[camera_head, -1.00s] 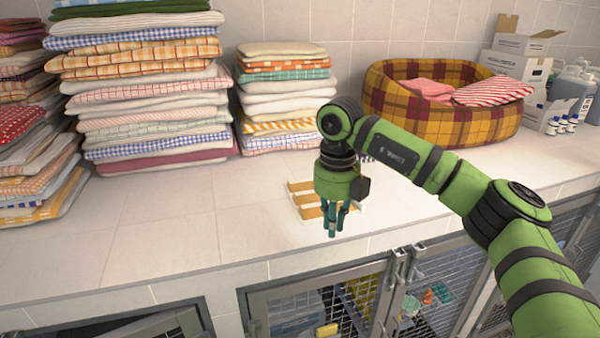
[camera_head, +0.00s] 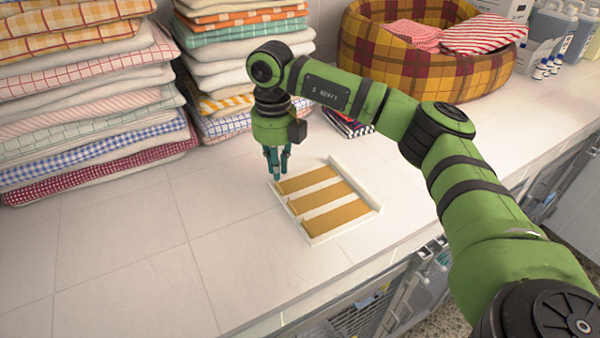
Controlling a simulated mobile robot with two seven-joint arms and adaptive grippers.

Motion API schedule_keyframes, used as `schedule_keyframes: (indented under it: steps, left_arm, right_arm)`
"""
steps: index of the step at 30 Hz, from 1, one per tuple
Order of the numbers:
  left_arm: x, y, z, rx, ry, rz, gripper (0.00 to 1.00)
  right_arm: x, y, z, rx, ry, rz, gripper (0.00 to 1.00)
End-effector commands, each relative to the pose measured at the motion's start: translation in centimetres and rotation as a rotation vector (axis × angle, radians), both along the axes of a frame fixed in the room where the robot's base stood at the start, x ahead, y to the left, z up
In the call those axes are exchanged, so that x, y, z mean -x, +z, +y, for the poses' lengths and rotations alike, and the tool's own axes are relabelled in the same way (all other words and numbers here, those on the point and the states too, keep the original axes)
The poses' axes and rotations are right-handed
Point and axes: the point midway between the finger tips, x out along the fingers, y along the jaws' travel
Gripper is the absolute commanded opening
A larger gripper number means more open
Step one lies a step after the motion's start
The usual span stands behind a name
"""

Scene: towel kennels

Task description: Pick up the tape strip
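Several flat tan tape strips lie side by side in a shallow white tray on the counter; the front strip (camera_head: 336,215), the middle strip (camera_head: 322,198) and the back strip (camera_head: 308,180) show. The white tray (camera_head: 372,208) has low raised edges. My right gripper (camera_head: 279,176) points down with teal fingers just above or beside the tray's back left corner, near the end of the back strip. Its fingers look near each other, and I cannot tell how far apart they are. No strip shows in it. My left gripper is out of view.
Tall towel stacks (camera_head: 85,110) stand at the left, with a smaller stack (camera_head: 245,50) behind the gripper. A plaid pet bed (camera_head: 425,72) holds folded cloths. Bottles (camera_head: 552,32) stand at the far right. The tiled counter (camera_head: 140,250) is clear left of the tray.

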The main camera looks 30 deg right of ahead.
Motion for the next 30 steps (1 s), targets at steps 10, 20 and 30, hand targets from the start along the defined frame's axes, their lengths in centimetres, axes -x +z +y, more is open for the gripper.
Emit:
schedule_keyframes:
  steps: [10, 20, 30]
  left_arm:
    - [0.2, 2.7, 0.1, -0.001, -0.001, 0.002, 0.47]
    - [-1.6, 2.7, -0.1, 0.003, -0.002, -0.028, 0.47]
    - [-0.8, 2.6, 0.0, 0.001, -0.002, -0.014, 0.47]
  right_arm:
    - [-0.2, -4.4, 0.0, 0.0, 0.001, 0.001, 0.16]
    - [-0.3, -4.7, 0.0, 0.0, 0.001, -0.001, 0.0]
    - [-0.3, -4.6, 0.0, -0.001, 0.001, -0.001, 0.0]
